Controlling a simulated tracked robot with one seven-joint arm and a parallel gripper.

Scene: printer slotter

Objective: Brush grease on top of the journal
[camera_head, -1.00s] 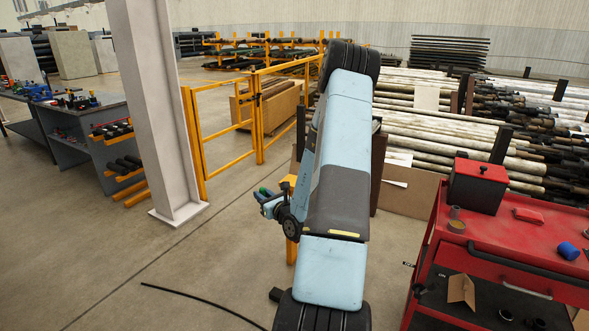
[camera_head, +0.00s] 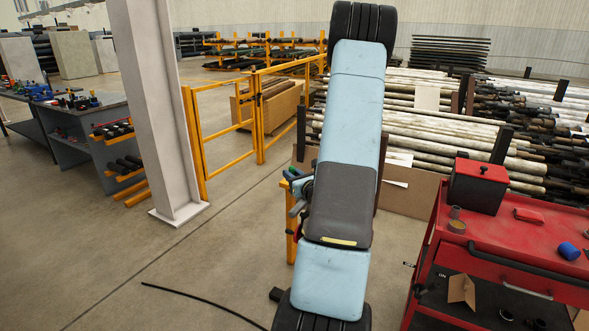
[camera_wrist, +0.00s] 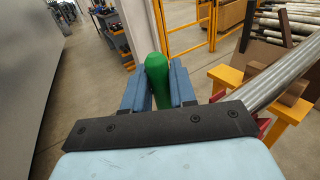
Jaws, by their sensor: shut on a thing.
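My gripper (camera_wrist: 158,92) is shut on a green, round-ended handle (camera_wrist: 157,66), probably the brush's, which stands up between its blue jaws in the wrist view. No bristles or grease show. A thick grey metal shaft (camera_wrist: 284,80) lies to the right of my gripper, over a yellow stand (camera_wrist: 228,76). I cannot tell which part of it is the journal. My gripper and the shaft look apart, but the wrist plate hides the shaft's near end. In the head view my arm hides most of the gripper and shaft; part of the yellow stand (camera_head: 291,235) shows.
A pale steel column (camera_head: 158,110) and yellow fence (camera_head: 222,120) stand at the left. A black cable (camera_head: 205,298) lies on the floor. Floor at the left is open.

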